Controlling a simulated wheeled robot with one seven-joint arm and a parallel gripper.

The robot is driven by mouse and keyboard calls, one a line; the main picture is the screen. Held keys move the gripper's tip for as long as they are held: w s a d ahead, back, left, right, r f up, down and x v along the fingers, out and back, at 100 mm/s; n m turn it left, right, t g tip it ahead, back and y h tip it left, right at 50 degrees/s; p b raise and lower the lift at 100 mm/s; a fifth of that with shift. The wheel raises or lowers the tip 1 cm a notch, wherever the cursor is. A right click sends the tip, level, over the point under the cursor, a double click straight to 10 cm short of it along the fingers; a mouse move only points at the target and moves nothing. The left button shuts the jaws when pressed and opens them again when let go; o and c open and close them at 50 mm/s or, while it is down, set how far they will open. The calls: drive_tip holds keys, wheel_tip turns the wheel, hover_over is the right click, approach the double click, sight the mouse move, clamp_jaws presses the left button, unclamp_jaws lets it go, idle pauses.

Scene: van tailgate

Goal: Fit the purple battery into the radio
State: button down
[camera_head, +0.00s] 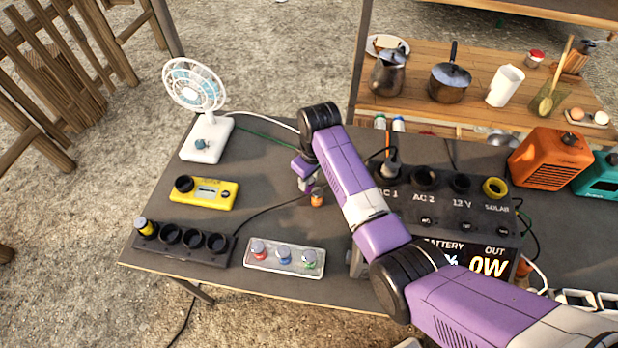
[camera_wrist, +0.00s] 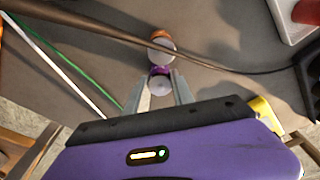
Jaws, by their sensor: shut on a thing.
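My gripper (camera_wrist: 160,92) is shut on the purple battery (camera_wrist: 160,71), a small cylinder with a pale round end and a purple band. In the head view my gripper (camera_head: 307,185) is low over the middle of the table, and the purple battery is mostly hidden there. A yellow device (camera_head: 216,194) with a small display and a round black socket lies to the left of my gripper. I cannot tell for certain whether it is the radio. A corner of it shows in the wrist view (camera_wrist: 262,108).
An orange battery (camera_head: 317,199) stands close beside my gripper. A black four-socket block (camera_head: 190,252) holds a yellow battery (camera_head: 146,228). A tray (camera_head: 268,266) carries red, blue and green batteries. A white fan (camera_head: 205,140) and a power station (camera_head: 440,215) flank the space; cables cross it.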

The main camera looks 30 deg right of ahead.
drive_tip(key=shift+f, duration=0.1)
drive_tip(key=c, duration=1.1)
unclamp_jaws()
